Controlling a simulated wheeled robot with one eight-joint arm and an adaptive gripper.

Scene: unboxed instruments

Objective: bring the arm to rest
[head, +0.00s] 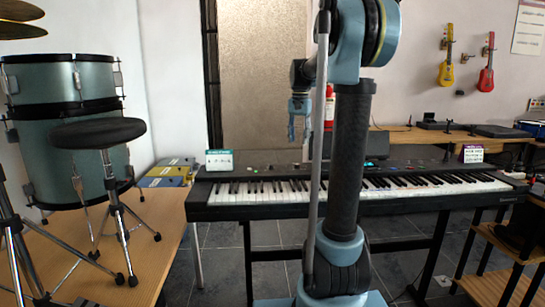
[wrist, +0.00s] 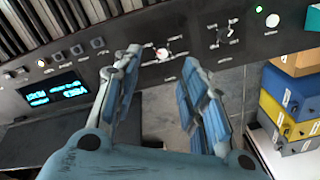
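My arm stands upright in the middle of the head view, and my gripper (head: 299,122) hangs from it, pointing down, in front of the brown panel behind the keyboard. In the wrist view my gripper (wrist: 163,75) has its two blue-padded fingers apart, with nothing between them. The black keyboard (head: 258,192) lies below the gripper in the head view. Its control panel (wrist: 262,42) and a lit display show beyond the fingers in the wrist view, with floor visible between them. I cannot tell the exact height above the keyboard.
Blue and yellow boxes (head: 163,182) lie left of the keyboard; they also show in the wrist view (wrist: 285,118). A drum set (head: 60,140) and a round stool (head: 97,132) stand at left. A shelf (head: 500,285) stands at right. A small sign (head: 219,160) stands on the keyboard.

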